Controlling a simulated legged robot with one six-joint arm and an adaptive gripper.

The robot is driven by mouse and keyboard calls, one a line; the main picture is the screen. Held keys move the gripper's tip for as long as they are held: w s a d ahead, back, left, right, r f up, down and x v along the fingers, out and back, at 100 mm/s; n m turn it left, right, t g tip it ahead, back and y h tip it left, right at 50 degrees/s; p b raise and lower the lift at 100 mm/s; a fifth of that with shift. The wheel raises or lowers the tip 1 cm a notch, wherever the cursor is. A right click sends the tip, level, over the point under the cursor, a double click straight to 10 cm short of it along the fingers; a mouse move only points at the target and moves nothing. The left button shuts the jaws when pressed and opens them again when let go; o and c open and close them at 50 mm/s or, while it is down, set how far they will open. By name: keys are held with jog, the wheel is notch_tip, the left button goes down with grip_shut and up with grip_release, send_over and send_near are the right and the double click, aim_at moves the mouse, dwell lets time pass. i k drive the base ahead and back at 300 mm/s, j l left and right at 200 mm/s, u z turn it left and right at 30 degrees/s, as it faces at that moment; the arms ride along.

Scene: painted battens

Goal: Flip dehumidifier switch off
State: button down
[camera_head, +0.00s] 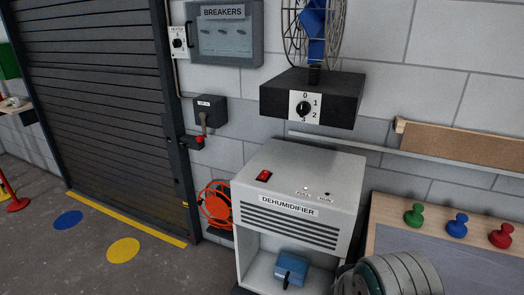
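The dehumidifier (300,190) is a pale grey box with a labelled, slatted front and an open bay below. Its red rocker switch (264,176) sits on the top panel at the left; I cannot tell from this view which side is pressed. Two small marks labelled beside it, likely indicators, are on the right of the top panel. A blue block (290,268) with a dark handle sits in the bay. A rounded grey-green part of my arm shows at the bottom right, in front of the dehumidifier's lower right corner. My gripper's fingers cannot be seen.
A fan on a black box with a dial (304,108) hangs above the dehumidifier. The breaker panel (224,32) and a lever box (209,113) are on the wall. An orange reel (216,204) is left; a board with coloured knobs (457,225) is right.

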aim_at(264, 175)
jog(key=i+j+z, duration=0.25)
jog(key=i+j, duration=0.4)
jog(key=j, duration=0.1)
